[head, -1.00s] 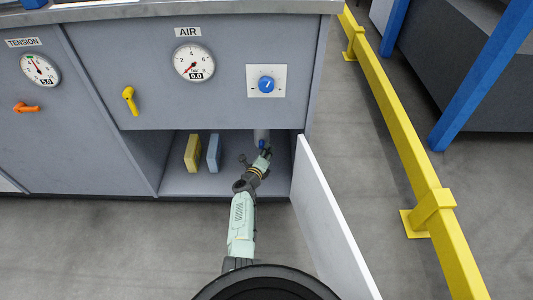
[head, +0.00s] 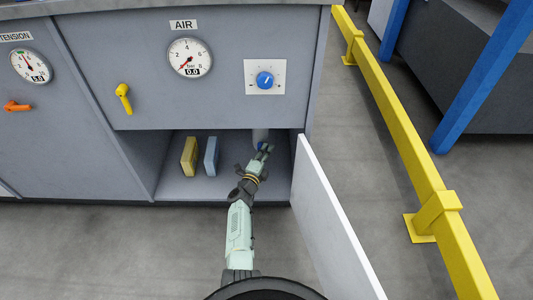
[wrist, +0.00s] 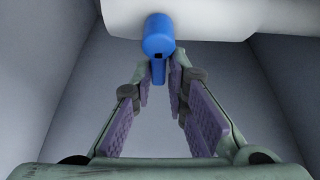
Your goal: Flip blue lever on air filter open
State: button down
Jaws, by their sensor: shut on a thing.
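The air filter (wrist: 200,18) is a white cylinder at the top of the wrist view. In the head view its pale body (head: 260,135) hangs inside the open cabinet under the AIR panel. The blue lever (wrist: 158,40) sticks out from the filter, with a round hub and a narrow part below. My gripper (wrist: 160,82) is shut on the lever's narrow part, with the purple finger pads on either side of it. In the head view my gripper (head: 263,153) reaches into the cabinet and mostly hides the lever.
The open white door (head: 335,225) stands to the right of my arm. A yellow block (head: 189,156) and a blue block (head: 212,156) stand on the cabinet floor at left. A yellow rail (head: 400,130) runs along the right. The AIR gauge (head: 190,58) shows 0.0.

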jog(key=shift+a+f, duration=0.2)
jog(key=shift+a, duration=0.15)
jog(key=c, duration=1.7)
grip_release()
jog(key=shift+o, duration=0.3)
jog(key=shift+r, duration=0.1)
jog(key=shift+d+r, duration=0.1)
jog(key=shift+d, duration=0.15)
